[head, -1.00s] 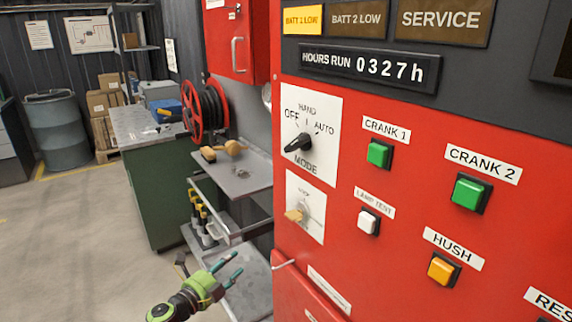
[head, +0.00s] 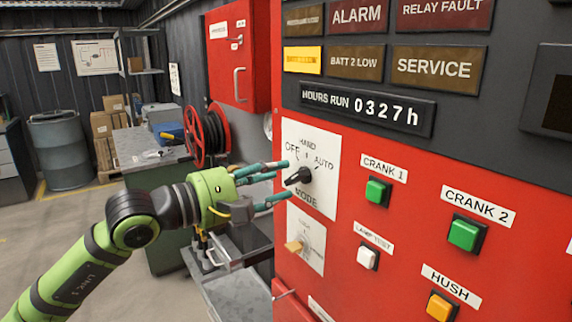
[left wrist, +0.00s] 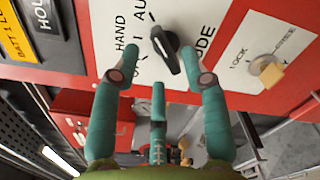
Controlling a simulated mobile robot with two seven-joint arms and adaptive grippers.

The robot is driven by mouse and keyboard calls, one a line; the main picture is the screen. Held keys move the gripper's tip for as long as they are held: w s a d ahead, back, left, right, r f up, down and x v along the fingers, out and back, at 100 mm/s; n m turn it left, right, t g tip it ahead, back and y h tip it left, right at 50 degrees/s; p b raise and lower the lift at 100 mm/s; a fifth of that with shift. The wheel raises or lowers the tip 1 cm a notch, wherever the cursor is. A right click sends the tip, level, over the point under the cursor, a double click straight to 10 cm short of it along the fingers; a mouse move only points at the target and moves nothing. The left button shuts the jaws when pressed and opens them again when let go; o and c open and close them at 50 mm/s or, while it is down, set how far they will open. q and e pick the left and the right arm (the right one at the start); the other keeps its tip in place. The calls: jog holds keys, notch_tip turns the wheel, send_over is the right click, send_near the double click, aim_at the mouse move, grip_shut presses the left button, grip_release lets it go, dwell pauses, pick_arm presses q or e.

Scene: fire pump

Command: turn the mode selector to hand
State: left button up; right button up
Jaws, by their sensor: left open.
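The mode selector (head: 298,176) is a black knob on a white plate marked OFF, HAND, AUTO and MODE on the red panel. Its bar lies tilted, one end down-left; I cannot tell which mark it points at. It also shows in the left wrist view (left wrist: 167,50). My left gripper (head: 281,181) is open and empty, its teal fingers reaching toward the knob from the left. In the left wrist view, the fingertips (left wrist: 157,68) lie on either side of the knob in the picture; contact is not clear. My right gripper is not in view.
Below the selector is a yellow-handled switch (head: 294,247). Right of it are the green CRANK 1 button (head: 376,191), CRANK 2 button (head: 465,233), white lamp test button (head: 367,257) and yellow HUSH button (head: 440,307). A red hose reel (head: 205,135) stands behind my left arm.

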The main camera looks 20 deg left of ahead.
aim_at(299, 177)
pick_arm(q)
jog(key=shift+p+x, duration=0.6)
jog(key=shift+x, duration=0.9)
jog(key=shift+s, duration=0.1)
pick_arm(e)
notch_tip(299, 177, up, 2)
pick_arm(q)
grip_shut()
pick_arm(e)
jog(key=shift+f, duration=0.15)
